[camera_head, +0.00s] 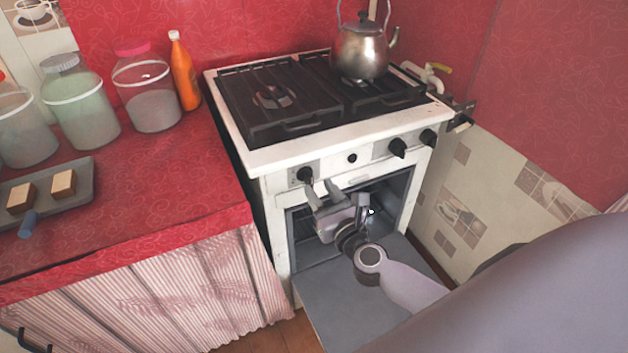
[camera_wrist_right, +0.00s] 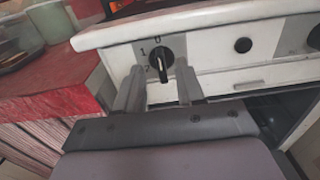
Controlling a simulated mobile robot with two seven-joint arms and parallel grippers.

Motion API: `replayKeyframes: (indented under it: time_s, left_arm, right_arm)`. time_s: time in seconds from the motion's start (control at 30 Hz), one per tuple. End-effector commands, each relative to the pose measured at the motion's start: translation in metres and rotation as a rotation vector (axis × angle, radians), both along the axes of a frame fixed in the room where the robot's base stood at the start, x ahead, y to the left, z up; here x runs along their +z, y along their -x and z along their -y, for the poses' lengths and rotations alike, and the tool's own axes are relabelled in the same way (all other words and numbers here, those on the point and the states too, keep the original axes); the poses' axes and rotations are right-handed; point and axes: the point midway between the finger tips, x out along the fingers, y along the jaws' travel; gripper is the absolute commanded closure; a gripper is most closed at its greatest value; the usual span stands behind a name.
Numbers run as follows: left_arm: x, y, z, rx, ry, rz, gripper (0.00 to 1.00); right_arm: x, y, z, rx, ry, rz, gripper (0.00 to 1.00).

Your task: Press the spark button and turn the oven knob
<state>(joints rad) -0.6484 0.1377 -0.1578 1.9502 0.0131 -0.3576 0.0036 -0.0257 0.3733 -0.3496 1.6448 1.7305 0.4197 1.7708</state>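The white stove has a front panel with a black knob (camera_head: 305,175) at its left end. A small round black button (camera_head: 352,158) sits right of it, with two more black knobs further right. My right gripper (camera_head: 321,188) is open in front of the panel, just below the left knob. In the right wrist view the left knob (camera_wrist_right: 161,55) shows between and beyond the two fingertips (camera_wrist_right: 159,75), its pointer tilted slightly from vertical. I cannot tell whether the fingers touch it. The button (camera_wrist_right: 243,45) is right of the fingers, untouched. My left gripper is out of view.
The oven door (camera_head: 345,300) hangs open below my right gripper. A metal kettle (camera_head: 362,52) stands on the back right of the stove. The red counter (camera_head: 165,190) at left holds jars, an orange bottle (camera_head: 184,75) and a grey tray (camera_head: 88,180).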

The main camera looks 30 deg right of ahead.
Motion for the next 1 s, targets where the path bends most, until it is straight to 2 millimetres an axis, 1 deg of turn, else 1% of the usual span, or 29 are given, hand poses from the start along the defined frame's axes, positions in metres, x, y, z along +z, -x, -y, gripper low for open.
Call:
replayKeyframes:
  time_s: [0.03,0.1,0.3,0.43,0.7,0.77,0.8,0.83,1.0]
  left_arm:
    - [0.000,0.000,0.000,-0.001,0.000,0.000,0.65]
    - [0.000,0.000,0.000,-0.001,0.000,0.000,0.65]
    - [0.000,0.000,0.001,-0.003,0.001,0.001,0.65]
    - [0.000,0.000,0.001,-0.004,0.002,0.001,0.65]
    - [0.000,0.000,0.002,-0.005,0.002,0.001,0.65]
    - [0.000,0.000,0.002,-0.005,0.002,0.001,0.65]
    - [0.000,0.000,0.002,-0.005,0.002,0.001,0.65]
    - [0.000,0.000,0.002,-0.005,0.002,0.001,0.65]
    - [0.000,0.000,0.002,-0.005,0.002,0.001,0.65]
  right_arm:
    - [0.000,-0.008,0.000,0.000,0.001,0.001,0.62]
    - [0.001,-0.016,0.001,0.001,0.001,0.001,0.62]
    - [0.000,-0.034,0.001,0.002,0.000,0.000,0.62]
    - [0.000,-0.038,0.001,0.002,0.001,-0.001,0.62]
    - [0.000,-0.039,0.001,0.002,0.001,-0.001,0.62]
    - [0.000,-0.038,0.001,0.002,0.001,-0.001,0.81]
    - [0.000,-0.038,0.001,0.002,0.001,-0.001,0.94]
    - [0.000,-0.038,0.001,0.002,0.001,-0.001,1.00]
    - [0.000,-0.038,0.002,0.002,0.002,-0.001,1.00]
